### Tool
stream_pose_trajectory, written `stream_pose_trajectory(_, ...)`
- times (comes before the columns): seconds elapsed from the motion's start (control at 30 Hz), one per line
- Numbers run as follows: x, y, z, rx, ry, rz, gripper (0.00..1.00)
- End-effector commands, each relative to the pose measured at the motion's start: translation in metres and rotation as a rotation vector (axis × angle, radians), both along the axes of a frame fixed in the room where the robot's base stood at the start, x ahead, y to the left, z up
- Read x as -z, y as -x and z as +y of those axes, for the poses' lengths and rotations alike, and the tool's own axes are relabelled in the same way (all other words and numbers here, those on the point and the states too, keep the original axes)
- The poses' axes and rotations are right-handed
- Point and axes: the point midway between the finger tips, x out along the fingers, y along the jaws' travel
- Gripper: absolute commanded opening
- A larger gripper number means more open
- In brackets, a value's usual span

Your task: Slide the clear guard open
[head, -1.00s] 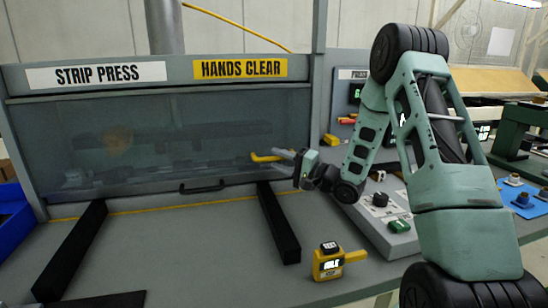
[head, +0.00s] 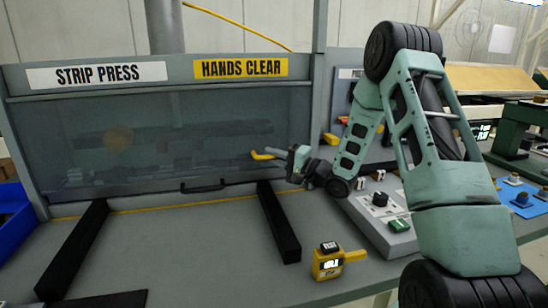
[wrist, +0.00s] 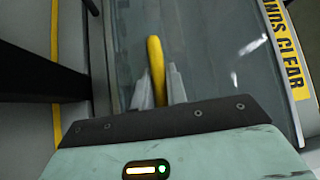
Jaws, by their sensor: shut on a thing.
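The clear guard (head: 80,130) is a see-through panel across the front of the strip press, below its header, with dim machine parts behind it. It also shows in the wrist view (wrist: 205,60). A dark pull (head: 203,186) is at its bottom edge. A yellow bar (head: 261,155) is in front of the panel's right part. My gripper (head: 277,152) is shut on this bar. In the wrist view the yellow bar (wrist: 156,65) stands between the two grey fingers. How the bar is fixed at its far end is hidden.
Two black rails (head: 278,222) run forward on the bench. A yellow tape-measure-like device (head: 328,263) stands near the front. A control box (head: 385,215) with knobs is right of the rails, under my arm. The bench between the rails is clear.

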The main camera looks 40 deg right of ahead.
Motion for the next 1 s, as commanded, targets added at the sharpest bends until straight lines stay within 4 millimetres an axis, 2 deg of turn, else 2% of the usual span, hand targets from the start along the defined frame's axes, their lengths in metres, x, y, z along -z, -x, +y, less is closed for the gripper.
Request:
stream_pose_trajectory(0.03,-0.015,0.000,-0.001,0.000,0.001,-0.008,0.00)
stream_pose_trajectory(0.17,-0.043,-0.001,-0.001,0.000,0.002,-0.008,0.00)
stream_pose_trajectory(0.5,-0.131,-0.001,-0.001,0.001,0.004,-0.009,0.00)
stream_pose_trajectory(0.6,-0.150,-0.001,-0.001,0.001,0.003,-0.008,0.00)
stream_pose_trajectory(0.8,-0.177,-0.001,-0.001,0.001,0.002,-0.008,0.00)
stream_pose_trajectory(1.0,-0.186,-0.001,-0.001,0.001,0.002,-0.008,0.00)
